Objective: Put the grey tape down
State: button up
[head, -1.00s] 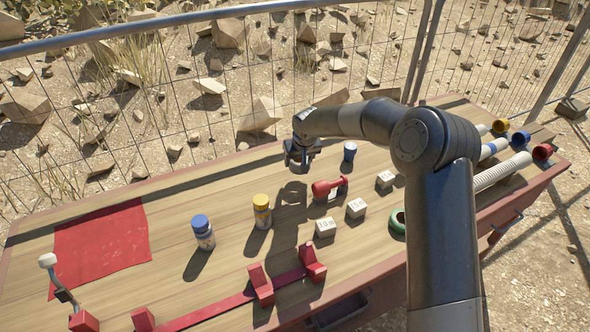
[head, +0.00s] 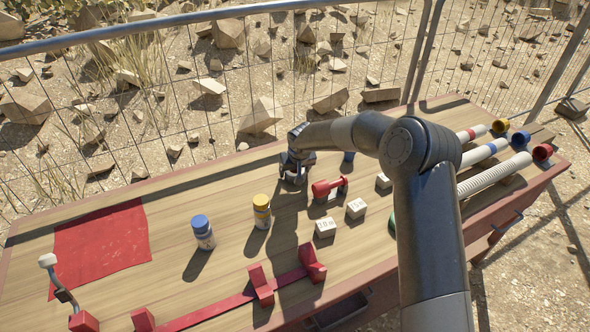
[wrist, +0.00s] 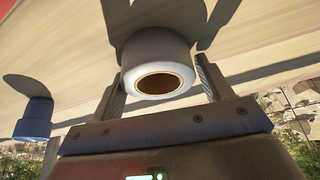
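The grey tape (wrist: 157,60) is a thick roll with a pale rim and a brown core, centred in the wrist view. My gripper (wrist: 160,66) has one finger on each side of the roll, and both appear to touch it. In the head view my gripper (head: 293,178) is low over the back middle of the wooden workbench (head: 165,220), with the tape mostly hidden under it. The roll is at or very close to the bench top; I cannot tell whether it touches.
A yellow jar (head: 262,211), a blue-topped jar (head: 203,232) and white blocks (head: 325,227) stand in front. Bare wood lies left, before the red cloth (head: 100,245).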

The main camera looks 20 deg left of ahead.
jog(key=shift+o, duration=1.3)
jog(key=shift+r, duration=0.1)
jog(key=v, duration=1.2)
jog(key=shift+r, duration=0.1)
